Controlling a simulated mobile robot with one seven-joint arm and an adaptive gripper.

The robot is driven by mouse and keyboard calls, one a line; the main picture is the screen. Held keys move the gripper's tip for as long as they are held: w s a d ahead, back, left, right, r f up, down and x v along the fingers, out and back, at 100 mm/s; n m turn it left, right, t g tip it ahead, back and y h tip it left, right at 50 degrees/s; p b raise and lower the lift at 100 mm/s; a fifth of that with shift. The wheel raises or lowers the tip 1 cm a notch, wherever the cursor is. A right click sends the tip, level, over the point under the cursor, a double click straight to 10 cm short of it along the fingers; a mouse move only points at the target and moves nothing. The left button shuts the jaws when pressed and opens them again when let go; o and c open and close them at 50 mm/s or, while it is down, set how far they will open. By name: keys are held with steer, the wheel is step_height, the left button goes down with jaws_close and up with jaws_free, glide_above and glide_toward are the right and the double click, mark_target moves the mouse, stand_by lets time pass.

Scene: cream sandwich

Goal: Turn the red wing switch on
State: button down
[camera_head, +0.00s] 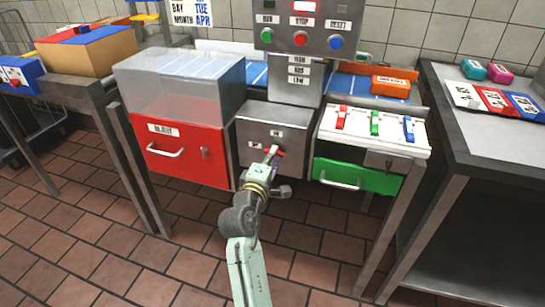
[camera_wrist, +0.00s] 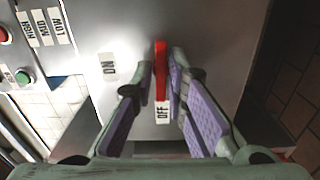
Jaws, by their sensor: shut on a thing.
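The red wing switch (camera_wrist: 161,72) is mounted on a grey metal box (camera_head: 265,125). In the wrist view its red handle stands upright in the picture, with the OFF label (camera_wrist: 162,111) at its lower end and the ON label (camera_wrist: 109,67) to its left. My gripper (camera_wrist: 162,78) is shut on the red handle, with a purple-padded finger on each side. In the head view my gripper (camera_head: 272,153) is at the front of the box, and only small red parts of the switch show around it.
A red drawer (camera_head: 185,152) is left of the box and a green drawer (camera_head: 355,178) is to its right. A panel with buttons (camera_head: 305,25) stands above. Red, green and blue switches sit on a white top (camera_head: 375,140). Tiled floor (camera_head: 110,245) lies open in front.

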steer(key=shift+a+f+m+b, duration=0.1)
steer(key=shift+m+b, duration=2.35)
steer(key=shift+m, duration=1.9)
steer(key=shift+f+m+b, duration=0.1)
steer(key=shift+m+b, duration=2.3)
steer(key=shift+m, duration=1.95)
steer(key=shift+r, duration=0.1)
steer(key=c, duration=1.7)
jaws_free()
